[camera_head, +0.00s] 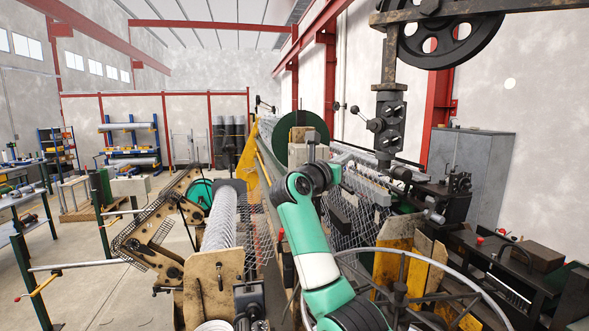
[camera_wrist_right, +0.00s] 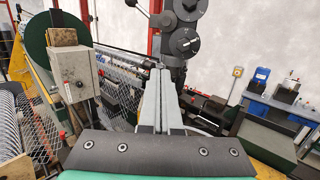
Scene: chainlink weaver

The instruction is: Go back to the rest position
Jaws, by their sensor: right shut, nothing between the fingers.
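My right gripper (camera_wrist_right: 160,78) shows in the right wrist view with its two long grey fingers together and nothing between them. In the head view it is small (camera_head: 311,146), at the far end of my green and white right arm, which rises from the bottom middle. It is raised in front of the chain-link machine, and I cannot tell its exact distance from the mesh (camera_head: 357,205). My left gripper is not in view.
A roll of mesh (camera_head: 221,217) lies left of my right arm. A large handwheel (camera_head: 397,291) stands close at its lower right. A control box (camera_wrist_right: 75,77) is left of the fingers in the wrist view. Open floor (camera_head: 107,268) lies at the left.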

